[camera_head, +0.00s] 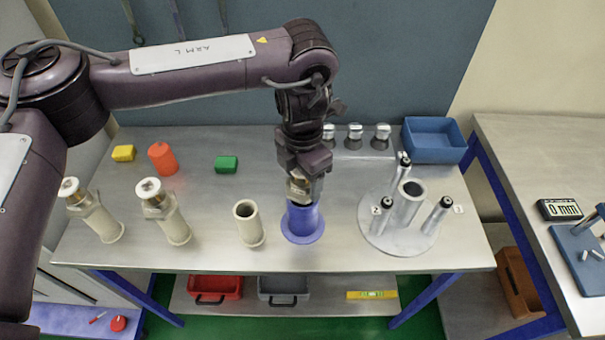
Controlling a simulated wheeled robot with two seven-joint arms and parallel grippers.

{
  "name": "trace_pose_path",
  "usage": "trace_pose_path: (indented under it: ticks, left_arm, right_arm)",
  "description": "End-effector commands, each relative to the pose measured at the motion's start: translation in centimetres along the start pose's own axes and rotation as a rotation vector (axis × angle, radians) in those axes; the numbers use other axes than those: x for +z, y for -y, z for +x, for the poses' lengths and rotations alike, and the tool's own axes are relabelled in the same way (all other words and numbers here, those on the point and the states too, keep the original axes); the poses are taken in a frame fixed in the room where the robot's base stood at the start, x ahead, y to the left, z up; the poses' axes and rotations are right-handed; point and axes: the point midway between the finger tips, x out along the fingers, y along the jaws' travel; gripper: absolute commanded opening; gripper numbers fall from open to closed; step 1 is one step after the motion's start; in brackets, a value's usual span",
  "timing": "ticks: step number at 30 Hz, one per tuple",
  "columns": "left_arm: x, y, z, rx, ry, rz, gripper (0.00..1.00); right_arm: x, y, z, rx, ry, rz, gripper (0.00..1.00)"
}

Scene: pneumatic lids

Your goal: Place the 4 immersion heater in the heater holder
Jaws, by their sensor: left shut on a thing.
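My left gripper (301,178) points down over the violet-blue flanged cylinder (303,222). It is shut on a metallic beige piece (299,188) at the cylinder's mouth. The fingers hide much of this piece, and I cannot tell whether it is heater 4 or how deep it sits. The round grey heater holder (378,238) stands to the right. It has an open tube (410,190) and several slim metal posts with black tops around it, one at the front left (383,209). Small number tags sit beside them. My right gripper is not in view.
An open beige tube (249,224) and two beige tubes with white-knobbed tops (167,217) stand left. A blue bin (433,140) and metal-topped pieces (355,137) are at the back. The right table holds a display (560,209).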

Motion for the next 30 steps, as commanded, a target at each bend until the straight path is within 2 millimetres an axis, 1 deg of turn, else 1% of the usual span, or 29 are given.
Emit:
trace_pose_path:
  ticks: [5,6,10,17,20,23,26,30]
  left_arm:
    - [0.0,0.0,0.2,0.0,0.002,0.0,0.41]
    - [0.0,0.0,0.3,0.0,0.0,0.0,0.68]
    - [0.0,0.0,0.2,0.0,0.0,0.0,0.85]
    - [0.0,0.0,0.2,0.0,0.0,0.0,0.86]
    - [0.0,0.0,-0.1,0.0,0.0,0.0,0.86]
    - [0.0,0.0,-1.3,0.002,0.001,0.0,0.86]
    - [0.1,-0.1,-2.4,0.006,0.004,0.001,0.86]
    - [0.1,-0.1,-5.2,0.008,0.004,0.001,0.86]
  right_arm:
    - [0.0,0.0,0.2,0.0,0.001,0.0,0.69]
    - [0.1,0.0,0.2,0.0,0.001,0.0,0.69]
    - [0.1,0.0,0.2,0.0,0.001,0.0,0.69]
    - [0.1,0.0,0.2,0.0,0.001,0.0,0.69]
    - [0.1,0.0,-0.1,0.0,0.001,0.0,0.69]
    - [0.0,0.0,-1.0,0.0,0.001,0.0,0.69]
    - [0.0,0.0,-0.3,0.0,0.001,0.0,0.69]
    - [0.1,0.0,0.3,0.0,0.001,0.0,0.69]
